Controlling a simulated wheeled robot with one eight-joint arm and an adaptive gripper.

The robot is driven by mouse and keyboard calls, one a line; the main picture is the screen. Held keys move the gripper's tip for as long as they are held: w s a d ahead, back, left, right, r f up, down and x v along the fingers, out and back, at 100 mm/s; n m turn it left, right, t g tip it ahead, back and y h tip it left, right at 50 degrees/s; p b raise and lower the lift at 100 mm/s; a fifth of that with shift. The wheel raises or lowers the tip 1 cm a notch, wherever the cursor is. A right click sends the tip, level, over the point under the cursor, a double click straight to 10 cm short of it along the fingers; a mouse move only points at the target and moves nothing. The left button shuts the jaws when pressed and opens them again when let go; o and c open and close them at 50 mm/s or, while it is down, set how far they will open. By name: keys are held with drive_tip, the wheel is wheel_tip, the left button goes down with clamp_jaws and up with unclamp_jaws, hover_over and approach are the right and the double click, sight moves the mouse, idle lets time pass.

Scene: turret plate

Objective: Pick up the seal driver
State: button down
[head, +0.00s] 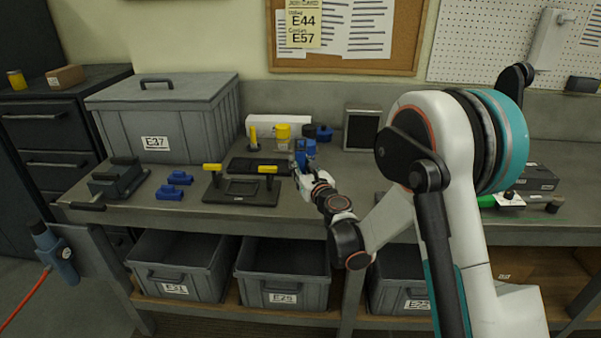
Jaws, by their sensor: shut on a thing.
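My gripper (303,174) is over the workbench, right of the black plate with yellow-topped posts. It is small in the head view, and its fingers are partly hidden. It is shut on a blue piece (306,149), which stands up from the fingertips. This blue piece may be the seal driver, but its full shape is not clear at this size. I cannot tell whether its lower end touches the bench or the plate behind.
The black plate (242,188) lies left of my gripper. Another dark plate (247,165), a yellow cup (283,131) and a white box (262,122) are behind. Blue blocks (169,193) and a lidded grey crate (180,130) are left. Grey bins (285,298) sit below.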

wheel_tip(320, 180, up, 15)
drive_tip(key=p, duration=0.4)
hover_over(301, 138)
drive_tip(key=shift+r, duration=0.2)
drive_tip(key=shift+w, duration=0.1)
